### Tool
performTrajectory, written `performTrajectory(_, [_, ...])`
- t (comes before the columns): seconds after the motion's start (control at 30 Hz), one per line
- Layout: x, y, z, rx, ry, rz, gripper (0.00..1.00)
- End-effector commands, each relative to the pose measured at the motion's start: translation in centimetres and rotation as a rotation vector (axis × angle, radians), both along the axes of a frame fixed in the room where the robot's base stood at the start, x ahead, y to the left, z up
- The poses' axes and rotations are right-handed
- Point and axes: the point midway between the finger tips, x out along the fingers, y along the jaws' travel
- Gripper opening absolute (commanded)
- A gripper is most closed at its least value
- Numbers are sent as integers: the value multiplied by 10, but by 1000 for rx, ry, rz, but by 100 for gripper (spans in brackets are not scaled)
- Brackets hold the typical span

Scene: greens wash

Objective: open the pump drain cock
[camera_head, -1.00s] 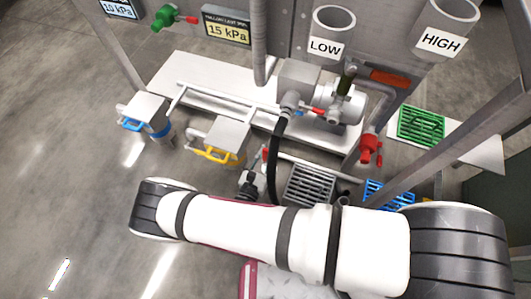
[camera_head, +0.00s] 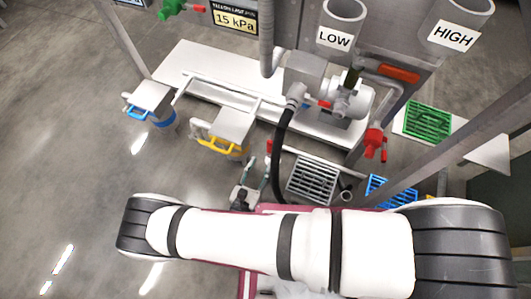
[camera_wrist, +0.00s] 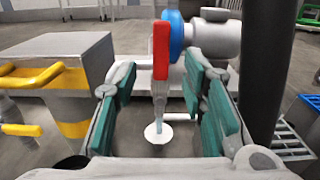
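A red lever (camera_wrist: 161,50) on a thin pale stem stands upright in the wrist view, in front of a blue disc (camera_wrist: 176,35) and a grey pump body. I take it for the drain cock's handle. A small red piece (camera_head: 269,147) beside the black hose in the head view seems to be the same handle. My gripper (camera_wrist: 160,92) is open, its teal pads apart on either side of the stem in the picture. The lever appears beyond or between the fingertips; I see no contact. In the head view my gripper (camera_head: 258,171) is small and partly behind my arm.
A black hose (camera_wrist: 266,60) stands close on the right. A grey box with a yellow handle (camera_head: 231,125) is on the left. Floor grates (camera_head: 312,178) lie right of the hose. The pump (camera_head: 348,97) sits on a white base. Open floor is at far left.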

Motion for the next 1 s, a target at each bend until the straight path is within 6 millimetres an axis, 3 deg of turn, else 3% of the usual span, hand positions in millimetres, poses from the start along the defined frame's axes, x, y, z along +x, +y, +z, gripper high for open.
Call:
performTrajectory(0.1, [-18, 7, 0, 1, 2, 2, 38])
performTrajectory(0.3, [-32, 11, 0, 0, 1, 0, 38])
performTrajectory(1.0, [-33, 12, 0, 0, 1, 0, 38])
